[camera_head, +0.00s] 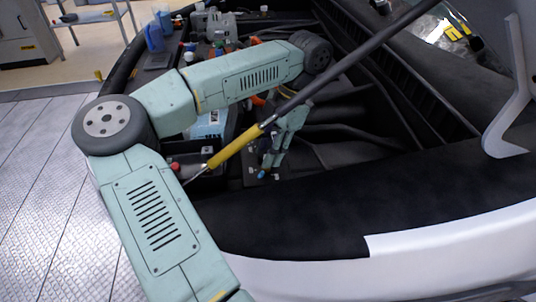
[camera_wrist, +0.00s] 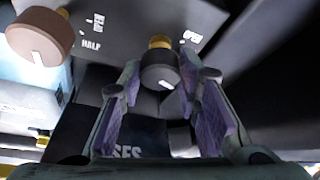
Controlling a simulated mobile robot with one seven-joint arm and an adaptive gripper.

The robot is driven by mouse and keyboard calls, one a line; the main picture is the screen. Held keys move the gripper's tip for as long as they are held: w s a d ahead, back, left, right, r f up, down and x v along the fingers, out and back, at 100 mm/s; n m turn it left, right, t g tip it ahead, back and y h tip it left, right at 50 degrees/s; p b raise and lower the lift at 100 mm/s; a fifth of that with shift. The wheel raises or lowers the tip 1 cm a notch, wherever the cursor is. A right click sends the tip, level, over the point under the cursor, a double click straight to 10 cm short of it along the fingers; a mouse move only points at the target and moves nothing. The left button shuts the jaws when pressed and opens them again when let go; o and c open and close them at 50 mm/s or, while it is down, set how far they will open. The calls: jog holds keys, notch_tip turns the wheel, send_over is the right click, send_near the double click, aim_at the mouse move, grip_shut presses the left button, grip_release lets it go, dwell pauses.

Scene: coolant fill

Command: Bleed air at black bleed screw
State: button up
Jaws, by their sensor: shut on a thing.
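The black bleed screw (camera_wrist: 160,70) shows in the wrist view as a dark round knob on a brass stem, standing off a grey panel with small white lettering. My gripper (camera_wrist: 159,78) has one finger on each side of the knob and is shut on it. In the head view my gripper (camera_head: 270,168) points down into the engine bay, partly behind the strut. The knob cannot be made out clearly there. A second, brown-pink knob (camera_wrist: 38,36) on a similar stem sits to the left in the wrist view, apart from my fingers.
A yellow and black strut (camera_head: 235,146) crosses in front of my gripper in the head view. A dark box lettered "SES" (camera_wrist: 122,152) lies below the knob. Blue bottles (camera_head: 155,38) stand at the bay's far left. The white car edge (camera_head: 420,250) runs along the front.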

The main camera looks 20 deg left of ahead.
jog(key=m+t+b, duration=0.1)
jog(key=m, duration=0.2)
jog(key=m+y+b, duration=0.1)
jog(key=m+b, duration=0.1)
jog(key=shift+s+d+m+t, duration=0.1)
jog(key=shift+s+m+t, duration=0.05)
jog(key=shift+m+t, duration=0.25)
dwell(0.3)
jog(key=o, duration=1.1)
jog(key=shift+o, duration=0.2)
jog(key=v, duration=1.2)
jog(key=shift+d, duration=0.15)
